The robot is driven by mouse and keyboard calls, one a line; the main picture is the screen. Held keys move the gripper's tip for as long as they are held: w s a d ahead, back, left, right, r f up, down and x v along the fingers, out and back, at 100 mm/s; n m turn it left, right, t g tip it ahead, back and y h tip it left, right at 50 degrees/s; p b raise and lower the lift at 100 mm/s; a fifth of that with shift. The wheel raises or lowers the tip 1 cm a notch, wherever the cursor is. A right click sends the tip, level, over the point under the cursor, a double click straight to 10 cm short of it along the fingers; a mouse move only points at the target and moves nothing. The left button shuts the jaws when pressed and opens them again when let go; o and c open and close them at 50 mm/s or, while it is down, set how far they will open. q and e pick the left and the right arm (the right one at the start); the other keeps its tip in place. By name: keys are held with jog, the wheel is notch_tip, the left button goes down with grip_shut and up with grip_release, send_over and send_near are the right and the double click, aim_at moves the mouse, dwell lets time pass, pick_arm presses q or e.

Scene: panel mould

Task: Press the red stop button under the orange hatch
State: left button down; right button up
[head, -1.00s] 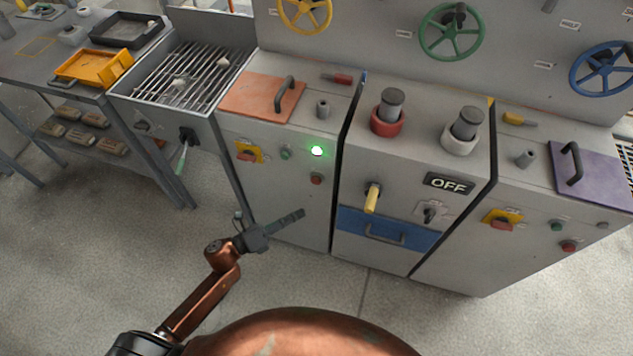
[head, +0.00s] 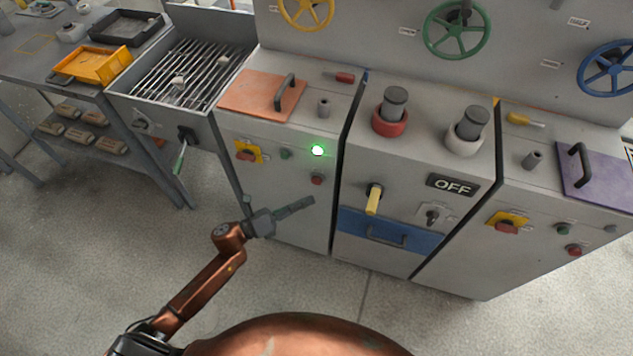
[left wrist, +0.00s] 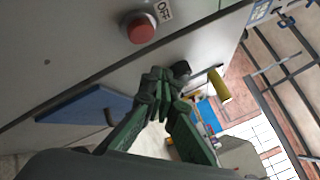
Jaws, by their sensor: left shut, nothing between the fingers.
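The orange hatch (head: 255,95) lies closed on top of the left cabinet, with a dark handle. Below it on the cabinet front is the red stop button (head: 317,179), right of a yellow-backed red switch and below a lit green lamp. My left gripper (head: 311,201) is shut and empty, its fingers pointing right, a little below the stop button. I cannot tell its distance from the front. In the left wrist view the closed fingertips (left wrist: 163,82) are at the middle, and a red button (left wrist: 141,31) is above them; I cannot tell whether it is the same button.
The middle cabinet has a yellow lever (head: 373,199), a blue drawer (head: 365,230) and an OFF plate (head: 452,184). The right cabinet has a purple hatch (head: 600,178) and another red button (head: 573,249). A grill (head: 190,70) stands left. The floor in front is clear.

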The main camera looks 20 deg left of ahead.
aim_at(317, 181)
pick_arm(q)
jog(key=shift+w+b, duration=0.45)
jog(key=shift+w, duration=1.35)
pick_arm(e)
jog(key=shift+w+a, duration=0.2)
jog(key=shift+w, duration=0.45)
jog(key=shift+w+a, duration=0.15)
jog(key=shift+w, duration=0.5)
pick_arm(q)
jog(key=shift+w, duration=0.1)
jog(key=shift+w, duration=0.35)
pick_arm(e)
jog(key=shift+s+f, duration=0.1)
jog(key=shift+s, duration=0.05)
jog(key=shift+s, duration=0.1)
pick_arm(q)
jog(key=shift+w+b, duration=0.35)
jog(key=shift+w, duration=0.1)
pick_arm(e)
jog(key=shift+f, duration=0.15)
pick_arm(q)
jog(key=shift+s+r, duration=0.1)
jog(key=shift+s+p, duration=0.3)
jog(key=shift+s, duration=0.5)
pick_arm(e)
jog(key=shift+r, duration=0.25)
